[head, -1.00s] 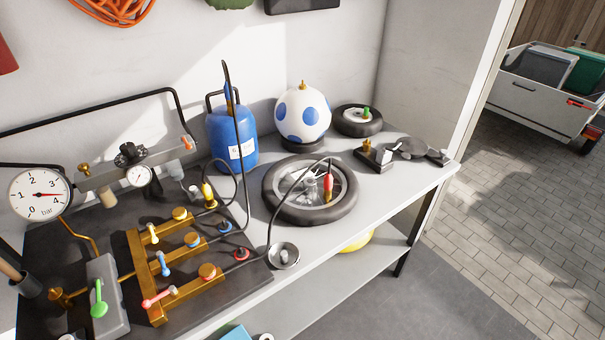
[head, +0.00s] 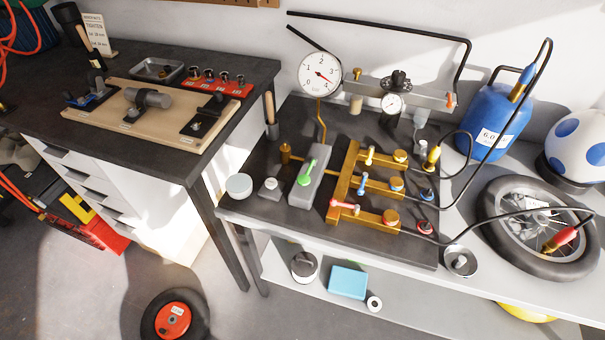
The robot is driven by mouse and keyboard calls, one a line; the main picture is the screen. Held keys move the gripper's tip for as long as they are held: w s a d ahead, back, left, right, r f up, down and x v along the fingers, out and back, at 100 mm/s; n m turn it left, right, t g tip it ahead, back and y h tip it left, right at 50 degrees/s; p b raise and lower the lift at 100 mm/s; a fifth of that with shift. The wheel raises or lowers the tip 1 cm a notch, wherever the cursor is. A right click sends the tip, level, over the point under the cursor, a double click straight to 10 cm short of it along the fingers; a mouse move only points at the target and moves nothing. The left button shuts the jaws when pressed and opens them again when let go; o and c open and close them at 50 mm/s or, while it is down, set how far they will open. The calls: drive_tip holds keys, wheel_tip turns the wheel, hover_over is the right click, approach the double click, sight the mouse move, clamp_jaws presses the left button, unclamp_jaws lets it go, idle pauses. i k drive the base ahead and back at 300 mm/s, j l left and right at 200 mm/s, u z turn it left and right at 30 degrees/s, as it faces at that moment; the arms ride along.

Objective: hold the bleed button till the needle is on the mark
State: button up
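The large round gauge (head: 319,73) stands at the back left of the light bench, with a white face. Its red needle points to the lower right, on the high-number side; the exact reading and any mark are too small to tell. A grey block with a green lever (head: 309,172) stands below it. A pale round knob (head: 239,185) and a small grey button-like piece (head: 270,189) sit left of the block; I cannot tell which is the bleed button. A brass manifold (head: 345,185) with yellow, blue and red levers stands to the right. My gripper is not in view.
A smaller gauge (head: 392,103) hangs on the regulator rail. Black hoses run right to a blue tank (head: 490,122) and a spoked wheel (head: 540,228). A dark workbench (head: 225,152) stands to the left. A tire with a red hub (head: 174,318) is on the floor.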

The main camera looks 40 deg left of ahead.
sight(271, 183)
drive_tip(key=u, duration=1.2)
drive_tip(key=k+j, duration=0.05)
drive_tip(key=j, duration=0.05)
